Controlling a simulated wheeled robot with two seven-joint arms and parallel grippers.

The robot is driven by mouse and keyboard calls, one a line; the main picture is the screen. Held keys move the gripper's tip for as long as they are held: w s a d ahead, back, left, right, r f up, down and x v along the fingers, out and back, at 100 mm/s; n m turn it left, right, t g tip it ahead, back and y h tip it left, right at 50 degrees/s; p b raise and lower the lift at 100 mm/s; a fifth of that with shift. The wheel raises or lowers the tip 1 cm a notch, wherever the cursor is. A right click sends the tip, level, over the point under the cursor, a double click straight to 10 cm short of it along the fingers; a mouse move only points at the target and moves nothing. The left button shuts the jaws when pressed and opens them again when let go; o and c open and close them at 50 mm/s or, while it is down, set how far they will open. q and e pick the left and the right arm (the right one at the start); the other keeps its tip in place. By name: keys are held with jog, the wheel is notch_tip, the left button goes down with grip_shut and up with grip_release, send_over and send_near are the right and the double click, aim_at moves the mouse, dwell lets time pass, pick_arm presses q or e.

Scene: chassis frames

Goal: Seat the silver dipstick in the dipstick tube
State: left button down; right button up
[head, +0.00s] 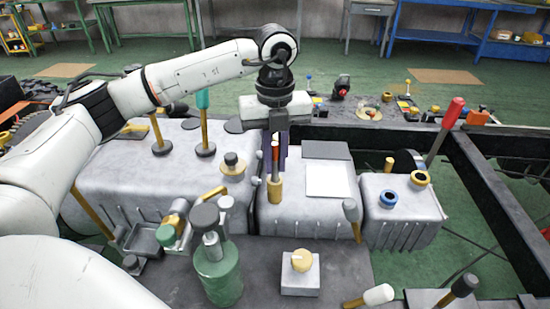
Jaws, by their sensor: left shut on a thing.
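My left gripper (276,138) reaches in from the upper left and points down over the engine block, its dark fingers shut on a slim upright piece. The piece looks like the dipstick (275,153), with a red and pale upper part between the fingers; its silver part is hard to make out. Directly below is a brass-coloured upright tube (274,188), likely the dipstick tube, at the edge of the grey block. The piece's lower end meets or overlaps the tube's mouth in this view; I cannot tell whether it is inside. My right gripper is not in view.
A white plate (327,180) lies right of the tube. A red-handled lever (446,125) rises at the right. Yellow rods (205,130) stand behind left.

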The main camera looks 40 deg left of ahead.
pick_arm(q)
jog(key=shift+f, duration=0.2)
jog(key=c, duration=1.7)
grip_release()
jog(key=shift+c, duration=0.2)
jog(key=shift+r, duration=0.1)
notch_tip(320, 180, up, 12)
jog(key=shift+r, duration=0.15)
